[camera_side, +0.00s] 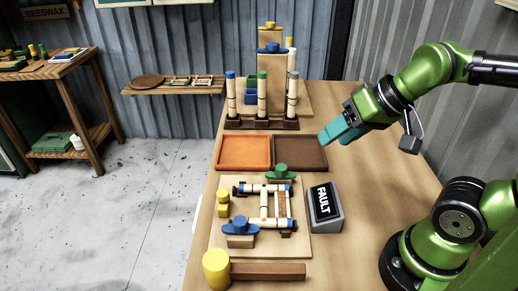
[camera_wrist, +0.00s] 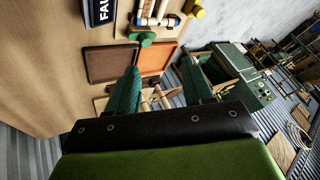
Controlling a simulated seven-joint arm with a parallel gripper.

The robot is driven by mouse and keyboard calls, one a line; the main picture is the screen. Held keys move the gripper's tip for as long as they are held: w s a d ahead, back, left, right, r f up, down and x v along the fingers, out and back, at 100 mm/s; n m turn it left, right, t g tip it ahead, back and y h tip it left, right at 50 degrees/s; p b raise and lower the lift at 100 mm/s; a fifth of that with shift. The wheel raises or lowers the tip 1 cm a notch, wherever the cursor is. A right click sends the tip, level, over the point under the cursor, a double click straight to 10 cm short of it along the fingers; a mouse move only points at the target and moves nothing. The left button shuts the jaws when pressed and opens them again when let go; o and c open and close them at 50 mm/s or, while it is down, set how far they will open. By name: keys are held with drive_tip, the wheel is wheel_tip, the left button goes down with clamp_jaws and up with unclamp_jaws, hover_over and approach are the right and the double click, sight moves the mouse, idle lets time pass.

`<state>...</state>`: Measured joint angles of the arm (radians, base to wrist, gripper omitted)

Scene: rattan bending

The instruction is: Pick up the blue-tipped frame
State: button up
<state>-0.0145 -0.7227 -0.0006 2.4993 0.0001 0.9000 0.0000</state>
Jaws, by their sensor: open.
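A frame of pale rods with blue tips (camera_side: 264,203) lies on a wooden board (camera_side: 300,248) at the front of the table, among green, yellow and blue clamp-like pieces. Its brown slatted part is at its right side. Part of it shows at the top of the wrist view (camera_wrist: 160,12), cut off by the edge. My gripper (camera_side: 326,138) has teal fingers and hangs by the right edge of the brown tray, well behind and right of the frame. In the wrist view the fingers of my gripper (camera_wrist: 160,70) are spread with nothing between them.
An orange tray (camera_side: 243,167) and a brown tray (camera_side: 322,150) sit mid-table. A FAULT box (camera_side: 330,222) stands right of the board. A yellow-headed mallet (camera_side: 270,271) lies in front.

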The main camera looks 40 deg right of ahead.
sight(264, 202)
drive_tip(key=w+a+f+m+g+h, duration=0.1)
drive_tip(key=w+a+f+m+g, duration=0.25)
drive_tip(key=w, duration=0.35)
drive_tip(key=w+a+f+m+g, duration=0.2)
drive_tip(key=w+a+g, duration=0.1)
drive_tip(key=w+g, duration=0.3)
drive_tip(key=shift+n+t, duration=0.25)
drive_tip(key=shift+t, duration=0.5)
drive_tip(key=f, duration=0.5)
drive_tip(key=a+f, duration=0.1)
drive_tip(key=f, duration=1)
drive_tip(key=shift+s+a, duration=0.2)
drive_tip(key=shift+s, duration=0.15)
drive_tip(key=shift+r, duration=0.1)
clamp_jaws()
